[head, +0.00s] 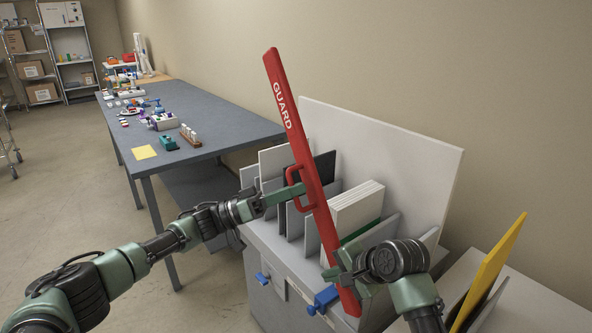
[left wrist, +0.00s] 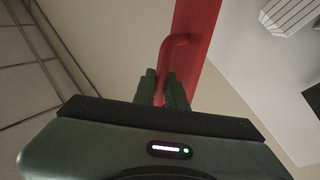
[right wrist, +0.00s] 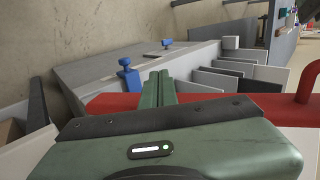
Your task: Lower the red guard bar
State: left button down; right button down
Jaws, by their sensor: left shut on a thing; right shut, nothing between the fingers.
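The red guard bar (head: 279,105), marked "GUARD", stands raised and tilted over the grey machine, its top leaning left. Its red loop handle (head: 291,190) sits on its left side, about mid-length. My left gripper (head: 296,190) is shut on this handle; the left wrist view shows the handle (left wrist: 178,42) between the fingers (left wrist: 166,88). My right gripper (head: 333,270) is shut and empty beside the bar's lower end. In the right wrist view its closed fingers (right wrist: 157,88) are in front of the bar (right wrist: 105,102); whether they touch it I cannot tell.
The grey machine (head: 272,290) has blue clamps (head: 322,299) at its front and holds upright panels and white boards (head: 357,208). A yellow panel (head: 494,265) stands at the right. A grey table (head: 220,140) with small items is at the back left. The floor at left is clear.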

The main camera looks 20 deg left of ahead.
notch_tip(320, 180, up, 16)
jog(key=a+f+m+t, duration=0.1)
jog(key=a+t, duration=0.1)
jog(key=m+t+y, duration=0.1)
jog(key=m, duration=0.1)
send_near(290, 171)
jog(key=shift+x, duration=3.4)
jog(key=shift+f, duration=0.1)
